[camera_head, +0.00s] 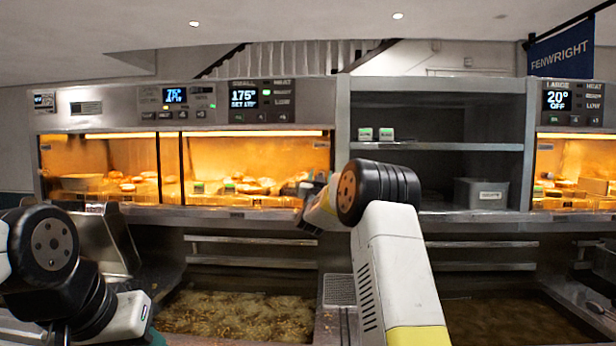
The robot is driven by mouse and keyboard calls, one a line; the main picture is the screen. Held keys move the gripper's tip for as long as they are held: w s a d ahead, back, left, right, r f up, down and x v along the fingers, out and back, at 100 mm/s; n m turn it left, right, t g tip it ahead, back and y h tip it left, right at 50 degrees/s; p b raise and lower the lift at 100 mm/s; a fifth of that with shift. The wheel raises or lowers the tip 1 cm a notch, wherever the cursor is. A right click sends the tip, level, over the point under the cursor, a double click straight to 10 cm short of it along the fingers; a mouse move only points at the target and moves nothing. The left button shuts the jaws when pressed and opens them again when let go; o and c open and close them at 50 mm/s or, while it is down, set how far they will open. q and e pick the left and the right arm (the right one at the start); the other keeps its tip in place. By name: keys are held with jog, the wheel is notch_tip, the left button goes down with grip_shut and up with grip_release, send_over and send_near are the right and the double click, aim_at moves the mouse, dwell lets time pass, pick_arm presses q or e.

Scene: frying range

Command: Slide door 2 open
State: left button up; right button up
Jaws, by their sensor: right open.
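A lit warming cabinet with glass sliding fronts stands ahead of me. Its left glass panel (100,160) and its wider right glass panel (250,155) meet at dark upright edges. I see no number on either panel, so I cannot tell which is door 2. Food shows behind both panels. My right gripper (308,192) is open at the lower right corner of the right panel, by the cabinet's sill. My forearm partly hides it, and I cannot tell whether it touches the glass. My left arm is at the lower left, and its gripper is out of the picture.
Dark open shelves (440,125) stand right of the cabinet, with a grey bin (480,193) on the lower one. Another lit cabinet (575,165) is at the far right. Fryer vats (235,315) lie below, with rails (250,262) above them. A tilted metal panel (105,240) stands near my left arm.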

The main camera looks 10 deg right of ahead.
jog(key=shift+w+d+r, duration=0.15)
jog(key=shift+w+r, duration=0.05)
jog(key=shift+w, duration=0.2)
jog(key=shift+c, duration=0.3)
grip_shut()
dwell(1.0)
